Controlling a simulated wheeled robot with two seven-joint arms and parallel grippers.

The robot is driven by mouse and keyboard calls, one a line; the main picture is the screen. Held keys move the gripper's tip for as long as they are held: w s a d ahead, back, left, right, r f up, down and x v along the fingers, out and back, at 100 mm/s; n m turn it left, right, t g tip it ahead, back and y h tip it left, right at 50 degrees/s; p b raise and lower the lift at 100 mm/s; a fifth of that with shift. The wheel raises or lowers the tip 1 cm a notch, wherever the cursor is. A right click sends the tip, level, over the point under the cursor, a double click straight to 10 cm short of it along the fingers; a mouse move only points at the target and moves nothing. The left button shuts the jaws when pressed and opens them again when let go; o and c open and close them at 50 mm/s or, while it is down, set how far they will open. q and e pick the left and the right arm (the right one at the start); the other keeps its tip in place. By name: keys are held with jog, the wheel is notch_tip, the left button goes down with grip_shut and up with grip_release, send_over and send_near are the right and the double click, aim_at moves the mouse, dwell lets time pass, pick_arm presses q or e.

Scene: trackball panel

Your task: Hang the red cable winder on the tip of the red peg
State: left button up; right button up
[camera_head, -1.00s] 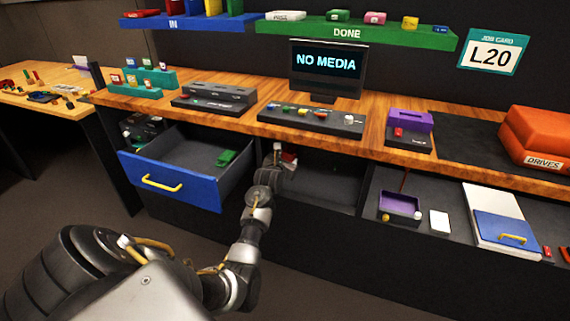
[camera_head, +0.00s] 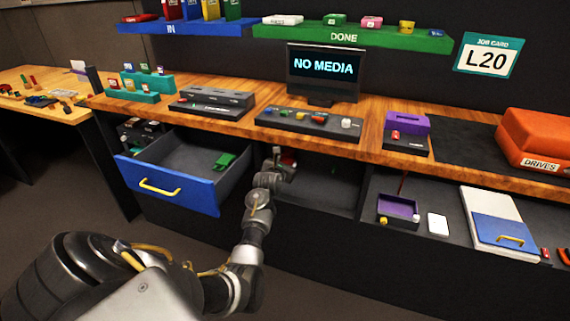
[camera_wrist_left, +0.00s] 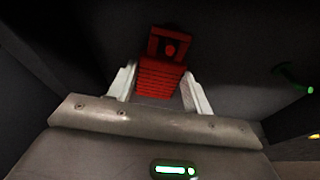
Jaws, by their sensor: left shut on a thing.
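The red cable winder (camera_wrist_left: 160,80) is between the fingers of my left gripper (camera_wrist_left: 158,88), which is shut on it. Its ribbed body is between the fingers, and its square red end extends beyond them. A round red spot (camera_wrist_left: 170,49) shows inside that end; I cannot tell whether it is the red peg's tip or part of the winder. No other red peg is clear. In the head view my left gripper (camera_head: 284,160) is inside the dark open bay under the counter, and the winder is hardly visible there. My right gripper is not in view.
A green peg (camera_wrist_left: 292,76) sticks out to the right in the wrist view. The open blue drawer (camera_head: 168,185) with a green item (camera_head: 224,161) is left of my arm. The wooden counter (camera_head: 375,135) lies above the bay. A purple tray (camera_head: 398,208) is on the right shelf.

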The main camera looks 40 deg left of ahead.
pick_arm(q)
jog(key=o, duration=1.1)
